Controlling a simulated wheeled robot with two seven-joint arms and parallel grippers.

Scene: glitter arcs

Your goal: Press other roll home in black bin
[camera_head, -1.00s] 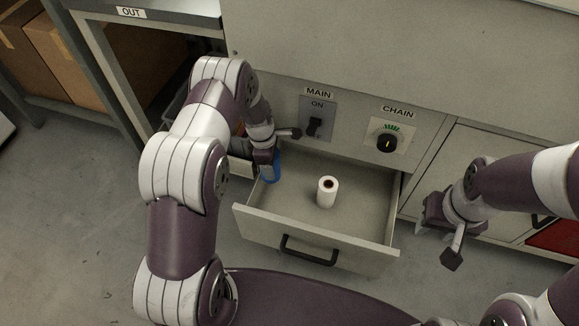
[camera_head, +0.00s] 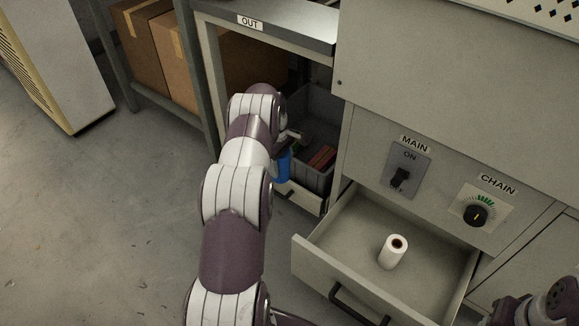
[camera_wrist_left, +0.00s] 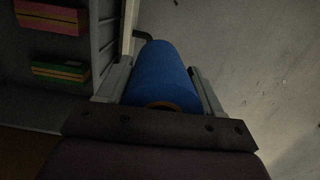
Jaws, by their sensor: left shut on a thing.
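A blue roll (camera_head: 283,166) is held by my left gripper (camera_wrist_left: 160,88), which is shut on it; in the left wrist view the blue roll (camera_wrist_left: 165,72) lies between the two fingers. In the head view it hangs beside the near edge of the dark bin (camera_head: 316,108), in the opening left of the cabinet; I cannot tell whether it is over the rim. A white roll (camera_head: 391,258) stands upright in the open drawer (camera_head: 440,262). My right gripper (camera_head: 520,308) shows only partly at the lower right corner; its fingers are unclear.
The bin holds a reddish block (camera_head: 322,157); the left wrist view shows a pink block (camera_wrist_left: 50,18) and a green one (camera_wrist_left: 60,72). The drawer stands open with a black handle (camera_head: 358,308). Cardboard boxes (camera_head: 150,50) sit on a shelf at left.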

